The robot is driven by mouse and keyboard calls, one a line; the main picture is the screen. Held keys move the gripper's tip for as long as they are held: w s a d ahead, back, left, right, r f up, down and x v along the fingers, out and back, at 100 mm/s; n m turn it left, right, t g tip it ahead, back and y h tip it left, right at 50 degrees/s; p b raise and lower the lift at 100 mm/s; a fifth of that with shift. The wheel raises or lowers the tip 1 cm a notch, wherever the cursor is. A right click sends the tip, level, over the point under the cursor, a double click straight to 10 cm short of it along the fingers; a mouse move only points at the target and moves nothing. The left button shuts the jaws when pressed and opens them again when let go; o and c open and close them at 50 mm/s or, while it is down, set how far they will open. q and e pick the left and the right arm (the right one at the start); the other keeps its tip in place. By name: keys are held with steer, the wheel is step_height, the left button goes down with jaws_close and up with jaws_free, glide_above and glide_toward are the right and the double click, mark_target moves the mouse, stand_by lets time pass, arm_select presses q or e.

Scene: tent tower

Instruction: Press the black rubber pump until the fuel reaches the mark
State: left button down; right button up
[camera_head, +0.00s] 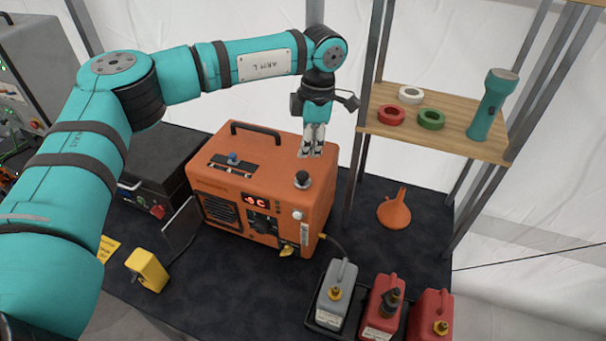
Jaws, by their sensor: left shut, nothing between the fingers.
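An orange heater unit (270,178) with a carry handle, a small red display and a vent stands on the dark table. A black rubber pump (302,179) sticks up from its top near the right front corner. My left gripper (311,153) points down just behind and above the pump, apart from it in the picture, its fingers shut and empty. A clear tube or gauge strip (304,238) shows on the unit's front right edge; the fuel level and mark are too small to read. My right gripper is not in view.
A grey canister (338,287) and two red canisters (381,304) (431,313) stand at the front right. An orange funnel (395,212) lies behind them. A wooden shelf (455,143) holds tape rolls and a teal flashlight (493,104). A yellow box (148,270) sits at left.

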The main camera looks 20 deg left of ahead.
mark_target(305, 173)
arm_select(q)
steer(key=f, duration=0.1)
steer(key=f+b, duration=0.1)
steer(key=shift+s+a+f, duration=0.15)
steer(key=shift+s+f, duration=0.1)
steer(key=shift+f, duration=0.05)
step_height(305, 173, down, 2)
steer(key=shift+b, duration=0.35)
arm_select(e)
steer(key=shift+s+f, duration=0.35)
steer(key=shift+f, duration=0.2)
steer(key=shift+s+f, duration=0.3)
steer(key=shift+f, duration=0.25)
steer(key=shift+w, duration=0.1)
